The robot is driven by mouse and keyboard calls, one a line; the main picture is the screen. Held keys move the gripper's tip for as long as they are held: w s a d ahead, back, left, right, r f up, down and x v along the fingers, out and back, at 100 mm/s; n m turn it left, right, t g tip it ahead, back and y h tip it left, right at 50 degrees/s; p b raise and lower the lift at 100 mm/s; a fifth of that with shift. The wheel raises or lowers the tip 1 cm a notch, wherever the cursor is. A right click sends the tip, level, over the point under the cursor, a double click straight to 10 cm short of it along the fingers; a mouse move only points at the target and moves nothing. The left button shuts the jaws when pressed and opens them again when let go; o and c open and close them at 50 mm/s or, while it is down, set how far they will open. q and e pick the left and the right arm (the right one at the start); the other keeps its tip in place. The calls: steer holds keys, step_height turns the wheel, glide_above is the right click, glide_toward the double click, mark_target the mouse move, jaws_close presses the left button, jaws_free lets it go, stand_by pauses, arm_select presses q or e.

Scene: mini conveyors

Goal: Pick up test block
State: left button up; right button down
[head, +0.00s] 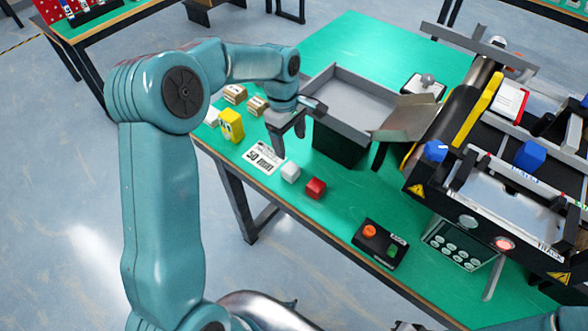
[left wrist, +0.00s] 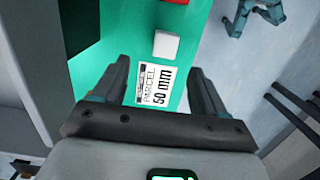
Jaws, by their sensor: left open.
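A white cube (head: 290,172) sits on the green table beside a printed card marked 50 mm (head: 264,157). Which one is the test block is not labelled. My left gripper (head: 289,138) is open and empty, above the table behind the card, pointing down. In the left wrist view the white cube (left wrist: 166,45) is beyond the open fingertips (left wrist: 158,68), apart from them. The card (left wrist: 156,85) shows between the fingers, and the red block (left wrist: 175,2) is cut off at the top edge.
A grey open bin (head: 352,90) stands right of my left gripper, with a metal chute (head: 403,118). A yellow block (head: 231,125) and small cardboard boxes (head: 257,105) are to the left. A button box (head: 380,245) sits near the front edge; the conveyor (head: 490,190) fills the right.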

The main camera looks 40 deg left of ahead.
arm_select(q)
glide_above(290, 168)
steer(key=f, duration=0.4)
steer(key=shift+a+f, duration=0.35)
steer(key=shift+w+d+f, duration=0.1)
steer(key=shift+f, duration=0.2)
steer(key=f, duration=0.1)
steer(key=f+p, duration=0.1)
steer(key=f, duration=0.3)
steer(key=shift+s+d+p, duration=0.25)
steer(key=shift+p, duration=0.05)
steer(key=shift+w+d+f, duration=0.15)
steer(key=shift+w+f, duration=0.15)
steer(key=shift+f, duration=0.1)
steer(key=shift+s+r, duration=0.15)
steer(key=shift+s, duration=0.1)
steer(key=c, duration=0.9)
steer(key=shift+w, duration=0.2)
steer(key=shift+c, duration=0.8)
arm_select(e)
steer(key=shift+s+r, duration=0.3)
steer(key=shift+r, duration=0.6)
